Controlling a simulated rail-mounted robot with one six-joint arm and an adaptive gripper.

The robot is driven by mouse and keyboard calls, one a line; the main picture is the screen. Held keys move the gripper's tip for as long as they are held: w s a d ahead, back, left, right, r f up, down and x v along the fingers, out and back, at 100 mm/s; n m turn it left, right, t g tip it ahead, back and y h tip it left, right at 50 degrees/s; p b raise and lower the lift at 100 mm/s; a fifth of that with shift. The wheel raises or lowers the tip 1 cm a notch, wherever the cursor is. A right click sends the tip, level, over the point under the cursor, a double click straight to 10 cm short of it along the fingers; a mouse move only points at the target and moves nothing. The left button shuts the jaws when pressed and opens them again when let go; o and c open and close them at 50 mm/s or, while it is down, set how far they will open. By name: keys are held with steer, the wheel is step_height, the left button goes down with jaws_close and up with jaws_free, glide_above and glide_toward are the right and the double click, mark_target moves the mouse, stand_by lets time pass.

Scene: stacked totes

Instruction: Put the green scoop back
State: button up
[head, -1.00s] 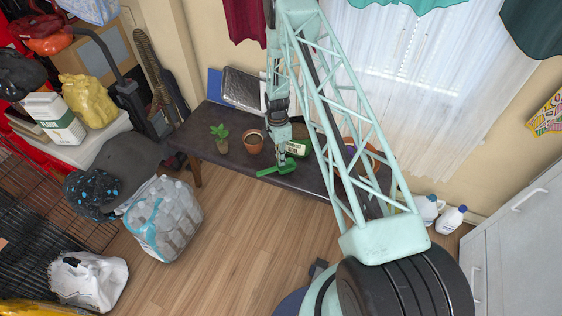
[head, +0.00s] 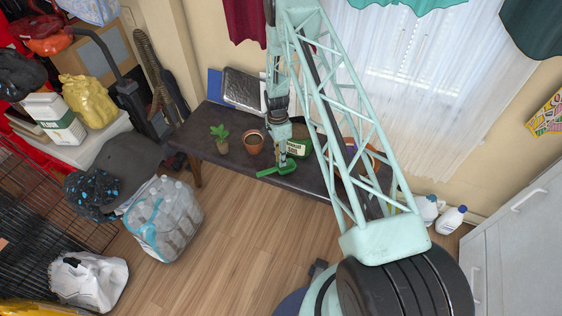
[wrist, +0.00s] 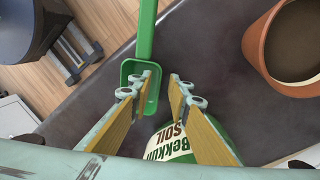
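The green scoop (wrist: 146,32) lies on the dark bench, its bowl toward my gripper and its handle pointing away at the top of the wrist view. In the head view the scoop (head: 268,173) is near the bench's front edge. My gripper (wrist: 161,77) is open just above the bowl. Its left finger overlaps the bowl, and its right finger is just outside the bowl's right wall, with a gap between them. My gripper also shows in the head view (head: 283,160). Whether a finger touches the scoop is unclear.
A green-and-white soil bag (wrist: 172,142) is close to the fingers. A terracotta pot (wrist: 262,45) stands to their right. The dark bench (head: 312,180) also bears a potted plant (head: 221,138). Bare bench lies between the scoop and the pot.

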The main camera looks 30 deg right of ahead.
step_height(320, 180, up, 11)
steer(key=w+p, duration=0.1)
steer(key=shift+w, duration=0.35)
steer(key=shift+d+f, duration=0.1)
stand_by(0.6)
